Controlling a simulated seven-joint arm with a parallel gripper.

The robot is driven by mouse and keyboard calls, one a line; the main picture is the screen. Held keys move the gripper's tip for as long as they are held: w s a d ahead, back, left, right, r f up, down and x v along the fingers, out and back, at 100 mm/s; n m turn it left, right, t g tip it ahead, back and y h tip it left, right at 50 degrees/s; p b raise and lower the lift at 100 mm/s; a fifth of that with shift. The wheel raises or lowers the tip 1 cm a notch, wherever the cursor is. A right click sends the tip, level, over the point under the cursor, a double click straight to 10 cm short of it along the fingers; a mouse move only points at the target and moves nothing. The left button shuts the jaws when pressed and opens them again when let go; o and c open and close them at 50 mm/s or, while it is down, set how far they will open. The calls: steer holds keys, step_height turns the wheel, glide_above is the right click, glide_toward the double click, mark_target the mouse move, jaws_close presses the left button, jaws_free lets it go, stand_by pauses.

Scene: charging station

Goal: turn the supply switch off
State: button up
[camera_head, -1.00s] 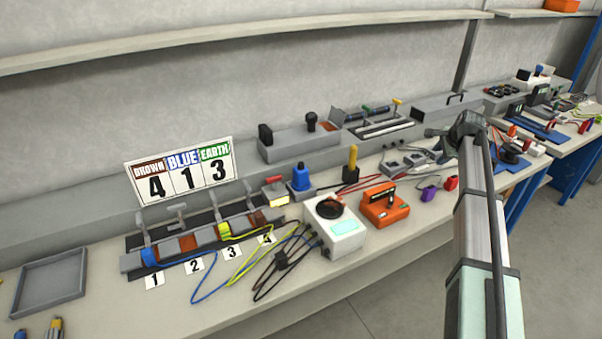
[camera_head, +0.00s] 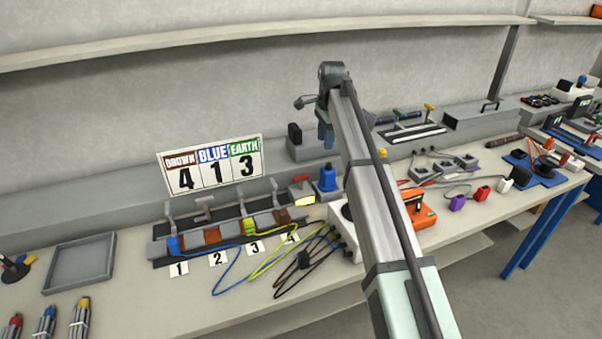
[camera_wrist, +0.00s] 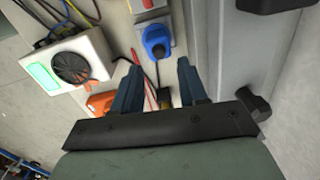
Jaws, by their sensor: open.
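A small grey box with a red lever and a lit yellow panel (camera_head: 303,194) stands at the right end of the terminal row; it looks like the supply switch. Its red part (camera_wrist: 147,4) is cut off at the top edge of the wrist view. A blue plug (camera_head: 327,179) stands in a grey base just right of it, also seen in the wrist view (camera_wrist: 156,40). My gripper (camera_head: 325,134) is above the bench, behind and above the blue plug. In the wrist view my gripper (camera_wrist: 157,72) is open, with nothing held between its fingers.
A terminal row (camera_head: 212,237) with levers and coloured wires lies left of the switch. A white meter (camera_wrist: 70,66) and an orange device (camera_head: 418,213) stand right, partly behind my arm. A number card (camera_head: 212,166) leans behind. An empty tray (camera_head: 80,290) sits left.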

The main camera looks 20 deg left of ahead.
steer(key=r, duration=0.2)
glide_above(301, 176)
steer(key=shift+n+g+h, duration=0.3)
steer(key=shift+h, duration=0.1)
step_height(301, 176, down, 14)
jaws_close()
stand_by(0.4)
